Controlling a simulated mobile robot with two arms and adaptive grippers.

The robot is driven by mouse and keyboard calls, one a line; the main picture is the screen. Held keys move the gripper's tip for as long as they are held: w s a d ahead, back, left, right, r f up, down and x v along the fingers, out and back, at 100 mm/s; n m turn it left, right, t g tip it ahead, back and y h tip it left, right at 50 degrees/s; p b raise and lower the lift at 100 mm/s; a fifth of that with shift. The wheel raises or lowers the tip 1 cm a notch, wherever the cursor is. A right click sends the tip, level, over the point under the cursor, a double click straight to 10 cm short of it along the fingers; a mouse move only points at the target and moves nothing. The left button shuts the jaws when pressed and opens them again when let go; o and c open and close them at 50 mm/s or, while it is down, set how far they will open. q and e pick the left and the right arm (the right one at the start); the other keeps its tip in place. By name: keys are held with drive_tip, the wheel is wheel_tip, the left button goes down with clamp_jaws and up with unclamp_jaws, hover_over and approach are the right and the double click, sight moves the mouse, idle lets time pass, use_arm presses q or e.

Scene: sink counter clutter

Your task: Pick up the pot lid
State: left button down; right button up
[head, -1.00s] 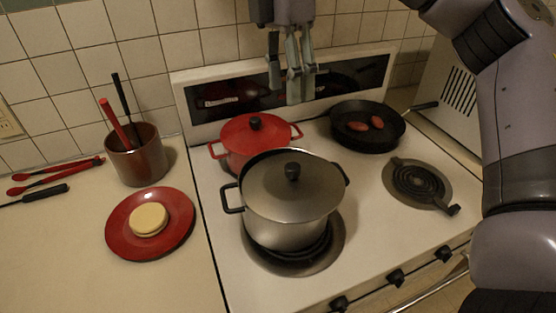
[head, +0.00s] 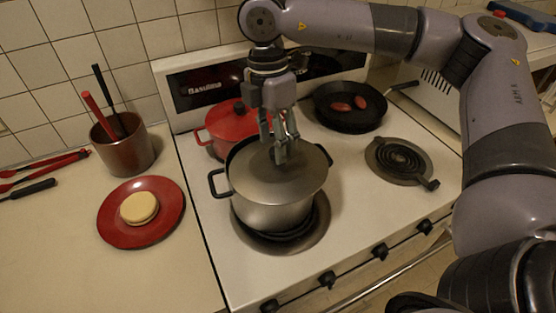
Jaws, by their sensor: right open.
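The grey metal pot lid (head: 252,183) sits on the large steel pot (head: 270,214) on the front left burner. My right gripper (head: 280,158) points down over the middle of the lid, with its fingers open around the place of the lid's black knob. The fingers hide the knob, so I cannot tell whether they touch it. My left gripper does not show.
A red lidded pot (head: 221,127) stands close behind the steel pot. A black frying pan (head: 351,117) with two reddish pieces is at the back right. A bare coil burner (head: 398,160) is at the front right. A red plate (head: 165,220) and a brown utensil crock (head: 127,155) stand on the left counter.

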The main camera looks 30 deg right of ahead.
drive_tip(key=shift+s+f, duration=0.2)
drive_tip(key=shift+f, duration=1.25)
drive_tip(key=shift+c, duration=0.3)
clamp_jaws()
